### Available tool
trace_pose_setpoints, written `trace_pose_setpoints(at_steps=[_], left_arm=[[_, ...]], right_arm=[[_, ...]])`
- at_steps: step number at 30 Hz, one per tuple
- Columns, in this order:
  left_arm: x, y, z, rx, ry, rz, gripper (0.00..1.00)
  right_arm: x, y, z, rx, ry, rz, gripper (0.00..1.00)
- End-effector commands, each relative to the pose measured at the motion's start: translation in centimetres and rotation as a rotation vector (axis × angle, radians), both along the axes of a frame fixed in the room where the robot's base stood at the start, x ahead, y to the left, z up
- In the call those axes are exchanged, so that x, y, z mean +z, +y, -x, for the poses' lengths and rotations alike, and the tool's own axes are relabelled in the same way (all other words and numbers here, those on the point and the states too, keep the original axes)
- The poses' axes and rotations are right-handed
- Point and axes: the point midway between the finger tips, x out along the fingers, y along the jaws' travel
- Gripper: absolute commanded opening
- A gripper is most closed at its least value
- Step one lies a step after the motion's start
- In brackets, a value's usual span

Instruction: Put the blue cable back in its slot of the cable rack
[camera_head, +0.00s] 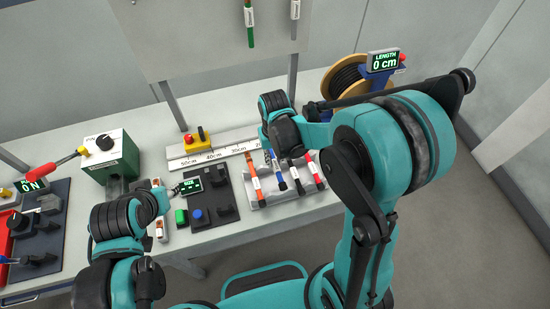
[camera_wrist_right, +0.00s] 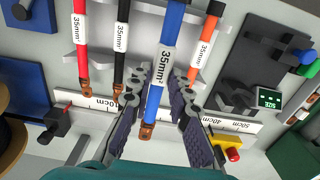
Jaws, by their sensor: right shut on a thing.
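The grey cable rack (camera_head: 258,201) stands on the bench and holds orange (camera_head: 254,178), black (camera_head: 295,176) and red (camera_head: 315,174) cables, each with a white label. The blue cable (camera_head: 281,182) lies between the orange and black ones. In the right wrist view the blue cable (camera_wrist_right: 157,101) runs between the fingers of my right gripper (camera_wrist_right: 163,78), which is shut on it. It looks closer to that camera than its neighbours. I cannot tell whether it touches its slot. In the head view my right gripper (camera_head: 272,146) is over the rack's back edge. My left gripper (camera_head: 160,197) is left of the rack; its fingers are unclear.
A ruler strip (camera_head: 214,151) with a red-and-yellow device (camera_head: 195,138) lies behind the rack. A dark fixture (camera_head: 215,205) with a size display (camera_head: 191,185) stands left of it. A cable spool (camera_head: 345,80) is at the back right. A green box (camera_head: 106,155) stands farther left.

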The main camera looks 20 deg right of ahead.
Motion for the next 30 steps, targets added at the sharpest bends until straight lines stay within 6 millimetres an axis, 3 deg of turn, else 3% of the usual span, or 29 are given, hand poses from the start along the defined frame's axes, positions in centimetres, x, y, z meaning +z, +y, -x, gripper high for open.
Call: trace_pose_setpoints(at_steps=[11, 30], left_arm=[[-0.9, 0.0, 0.0, 0.0, 0.0, 0.0, 0.4], [-6.6, 0.0, 0.0, 0.0, 0.0, 0.0, 0.4]], right_arm=[[-0.7, 0.0, 0.0, 0.0, 0.0, 0.0, 0.0], [-7.1, 0.0, 0.0, 0.0, 0.0, 0.0, 0.0]])
